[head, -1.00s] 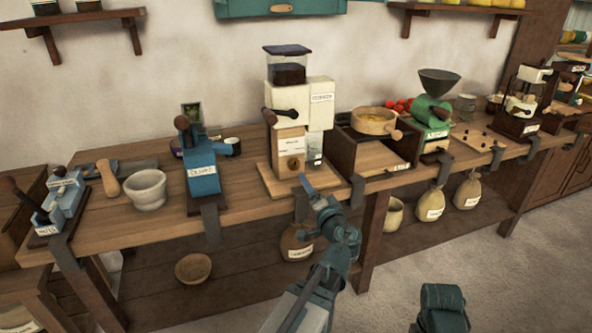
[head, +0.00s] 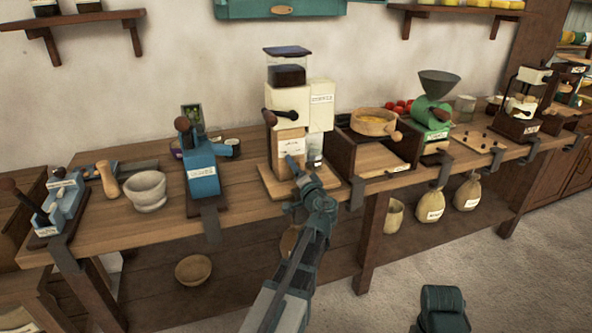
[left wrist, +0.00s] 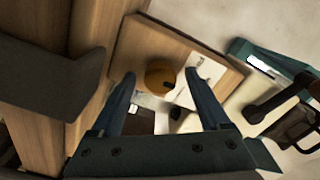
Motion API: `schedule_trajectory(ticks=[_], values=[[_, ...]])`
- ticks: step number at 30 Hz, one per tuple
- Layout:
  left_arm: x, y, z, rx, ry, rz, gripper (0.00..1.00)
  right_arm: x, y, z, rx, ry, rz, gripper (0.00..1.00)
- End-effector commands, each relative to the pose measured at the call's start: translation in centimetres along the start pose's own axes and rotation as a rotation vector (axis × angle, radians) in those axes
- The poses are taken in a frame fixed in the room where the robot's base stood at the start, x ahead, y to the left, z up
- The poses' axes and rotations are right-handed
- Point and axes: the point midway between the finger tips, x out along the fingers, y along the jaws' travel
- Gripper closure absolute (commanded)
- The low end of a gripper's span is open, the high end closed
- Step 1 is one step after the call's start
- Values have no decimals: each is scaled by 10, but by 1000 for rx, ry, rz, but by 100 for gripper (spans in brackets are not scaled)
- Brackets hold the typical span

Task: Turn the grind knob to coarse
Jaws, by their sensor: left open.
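The cream grinder (head: 286,103) with a wooden lower front stands on a wooden base at the middle of the bench. In the left wrist view its round brass knob (left wrist: 157,76), with a dark mark on it, shows on the wooden front panel (left wrist: 205,60). My left gripper (head: 292,167) is in front of that panel and hides the knob in the head view. In the left wrist view my left gripper (left wrist: 160,76) is open, with one finger on each side of the knob. I cannot tell whether the fingers touch it.
A blue grinder (head: 203,170) and a white mortar (head: 148,190) stand to the left. A dark wooden box mill (head: 374,150) stands close on the right, with a green grinder (head: 431,115) beyond it. The cream grinder's side crank (head: 270,118) sticks out to the left.

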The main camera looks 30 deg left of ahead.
Motion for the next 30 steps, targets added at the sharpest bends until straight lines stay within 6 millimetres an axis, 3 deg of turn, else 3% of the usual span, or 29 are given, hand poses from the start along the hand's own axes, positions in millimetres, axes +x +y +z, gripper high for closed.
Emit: schedule_trajectory(ticks=[2,15,23,30], values=[[0,0,0,0,0,0,21,0,0,0,0,0,0,70],[0,0,0,0,0,0,98,0,0,0,0,0,0,70],[0,0,0,18,0,0,100,0,0,0,0,0,0,70],[0,0,0,138,0,0,100,0,0,0,0,0,0,70]])
